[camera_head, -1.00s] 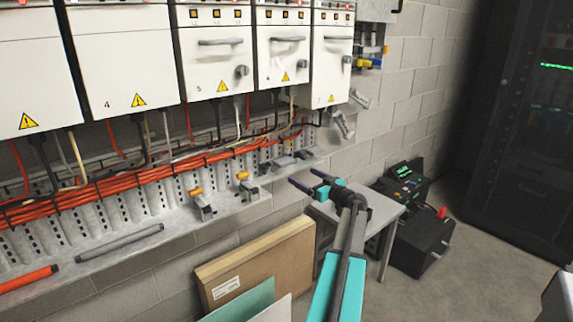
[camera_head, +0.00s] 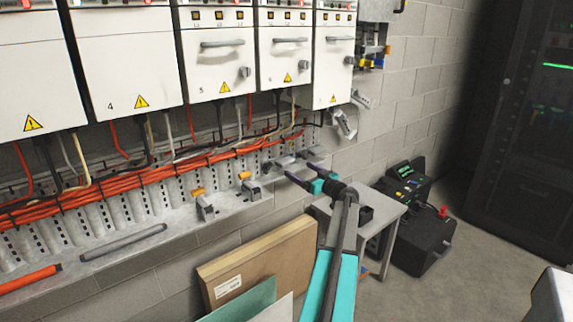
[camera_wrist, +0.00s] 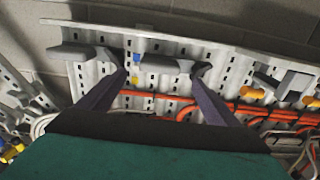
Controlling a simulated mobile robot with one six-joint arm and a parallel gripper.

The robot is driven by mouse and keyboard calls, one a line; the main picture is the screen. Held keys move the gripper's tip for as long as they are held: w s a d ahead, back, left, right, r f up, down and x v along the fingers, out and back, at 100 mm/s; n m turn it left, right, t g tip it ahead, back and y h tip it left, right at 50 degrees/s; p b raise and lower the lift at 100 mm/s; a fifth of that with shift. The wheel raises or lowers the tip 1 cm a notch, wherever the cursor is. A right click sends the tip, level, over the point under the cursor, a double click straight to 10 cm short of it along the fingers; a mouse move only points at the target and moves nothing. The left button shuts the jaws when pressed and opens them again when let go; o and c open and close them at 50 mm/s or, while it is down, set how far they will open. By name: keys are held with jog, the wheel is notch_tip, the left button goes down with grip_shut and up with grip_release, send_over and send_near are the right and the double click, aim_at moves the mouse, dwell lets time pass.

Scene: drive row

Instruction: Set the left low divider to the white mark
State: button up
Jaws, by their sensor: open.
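My gripper (camera_head: 305,173) is open at the rail below the cabinets, its dark fingers pointing at the wall. In the wrist view, a grey low divider (camera_wrist: 160,66) lies across the gap between my open fingertips (camera_wrist: 160,74). I cannot tell whether they touch it. A second grey divider (camera_wrist: 80,51) is to its left. In the head view, two grey dividers (camera_head: 284,161) (camera_head: 308,153) sit by my fingers. Blue (camera_wrist: 137,57) and yellow (camera_wrist: 135,80) marks show beside the framed divider. I cannot make out a white mark.
Two orange-tipped clamps (camera_head: 205,206) (camera_head: 250,188) stand on the slotted rail. Orange cables (camera_head: 100,188) run along it. A small grey table (camera_head: 385,212) is below my arm, with a black case (camera_head: 425,240) beside it. A cardboard box (camera_head: 260,262) leans at the wall.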

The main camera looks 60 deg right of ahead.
aim_at(290, 164)
jog(key=p+x, duration=0.2)
jog(key=x, duration=0.7)
jog(key=shift+w, duration=0.15)
jog(key=shift+c, duration=0.3)
